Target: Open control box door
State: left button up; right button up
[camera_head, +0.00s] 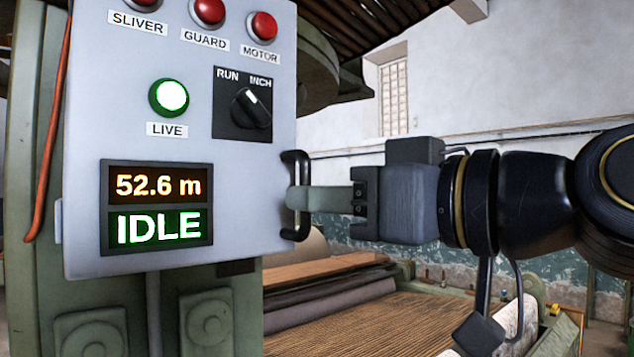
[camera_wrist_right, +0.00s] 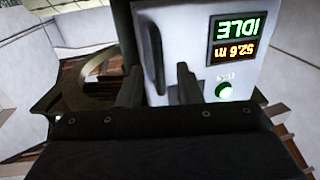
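The control box door (camera_head: 120,75) is a light grey panel on the left of the head view, and it looks shut. Its black bar handle (camera_head: 296,165) stands upright on the right edge. The handle also shows in the wrist view (camera_wrist_right: 151,50). My right gripper (camera_head: 300,198) comes in from the right, level with the handle, its fingertips at the bar. In the wrist view my right gripper (camera_wrist_right: 158,85) has its fingers apart, with the handle between them and gaps on both sides. My left gripper is not in view.
The panel carries red lamps or buttons (camera_head: 209,11), a green-ringed LIVE lamp (camera_head: 171,97), a RUN/INCH knob (camera_head: 251,107) and a display (camera_head: 157,206) reading 52.6 m and IDLE. An orange cable (camera_head: 54,130) hangs at left. A machine with a ribbed brown bed (camera_head: 390,320) lies below my right arm.

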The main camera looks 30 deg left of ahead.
jog(key=shift+w+a, duration=0.2)
jog(key=shift+a, duration=0.65)
grip_shut()
